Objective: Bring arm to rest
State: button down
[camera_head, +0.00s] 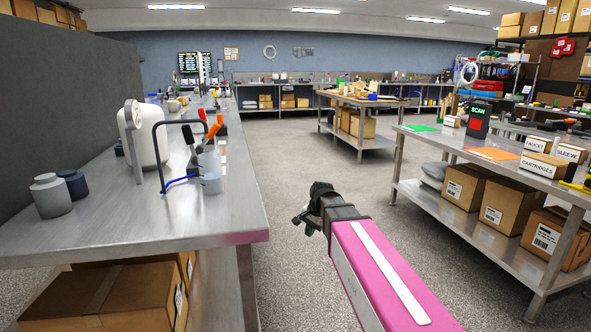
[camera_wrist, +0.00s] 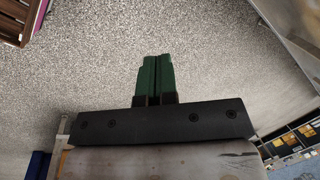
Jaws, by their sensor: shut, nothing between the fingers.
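My gripper (camera_wrist: 155,75) shows in the wrist view with its two green fingers together and nothing between them. Behind the fingers is bare speckled floor. In the head view my pink arm reaches forward from the bottom right, and its dark end (camera_head: 318,208) hangs over the open aisle between the left bench and the right table. The arm touches nothing that I can see.
A steel table (camera_head: 455,142) with labelled boxes stands on the right. Another table (camera_head: 362,100) stands farther back. The aisle floor (camera_head: 290,150) is clear.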

jog(key=s+d+f+n+g+h, duration=0.1)
jog(key=s+d+f+n+h, duration=0.1)
jog(key=s+d+f+n, duration=0.5)
jog(key=s+d+f, duration=0.6)
jog(key=s+f, duration=0.1)
jog(key=s, duration=0.1)
jog(key=shift+s+d+f+h, duration=0.2)
jog(key=shift+s+d+h, duration=0.05)
jog(key=shift+s+h, duration=0.05)
